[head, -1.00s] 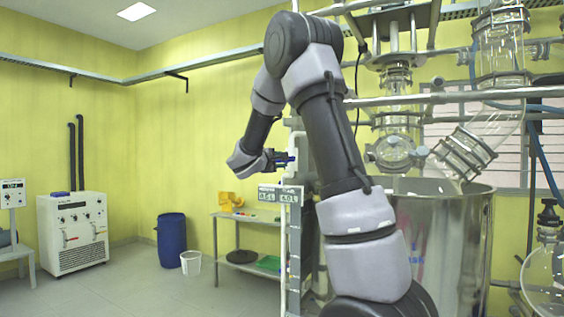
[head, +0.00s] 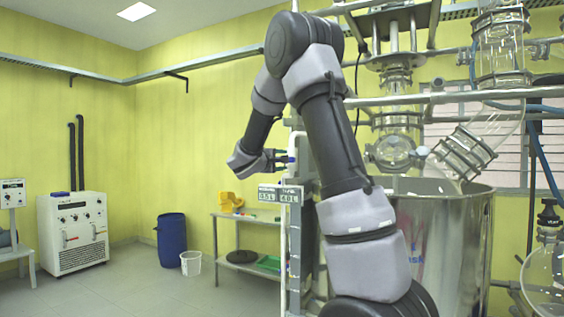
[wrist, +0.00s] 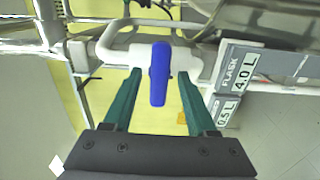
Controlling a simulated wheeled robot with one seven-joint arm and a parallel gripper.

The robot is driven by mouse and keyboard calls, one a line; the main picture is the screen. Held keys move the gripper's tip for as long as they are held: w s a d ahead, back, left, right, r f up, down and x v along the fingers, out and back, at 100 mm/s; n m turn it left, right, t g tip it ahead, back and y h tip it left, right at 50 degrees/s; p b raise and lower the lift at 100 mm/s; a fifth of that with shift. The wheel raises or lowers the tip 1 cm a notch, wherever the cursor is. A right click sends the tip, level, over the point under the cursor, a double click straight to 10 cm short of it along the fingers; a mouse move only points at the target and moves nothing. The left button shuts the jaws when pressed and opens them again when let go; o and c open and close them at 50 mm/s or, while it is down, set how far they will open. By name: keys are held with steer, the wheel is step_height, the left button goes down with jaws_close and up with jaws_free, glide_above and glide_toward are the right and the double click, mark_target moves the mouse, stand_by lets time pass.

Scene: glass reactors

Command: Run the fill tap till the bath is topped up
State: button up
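The fill tap shows in the wrist view as a blue lever handle (wrist: 160,74) on a white valve body and pipe (wrist: 118,50). My gripper (wrist: 158,85) has its two green fingers apart, one on each side of the handle, with a visible gap on both sides. In the head view my gripper (head: 277,160) is beside the white upright pipe, and only a little blue of the handle shows. The steel bath (head: 460,235) stands at the right, partly hidden by my arm. Its water level cannot be seen.
A grey display (wrist: 238,72) beside the tap reads FLASK 4.0 L, with 0.5 L on another panel. Glass reactor parts (head: 465,152) and metal rails are above the bath. A side table (head: 240,217), blue drum (head: 171,240) and white bucket (head: 190,263) stand behind.

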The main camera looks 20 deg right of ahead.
steer(key=v, duration=1.1)
steer(key=shift+d, duration=0.1)
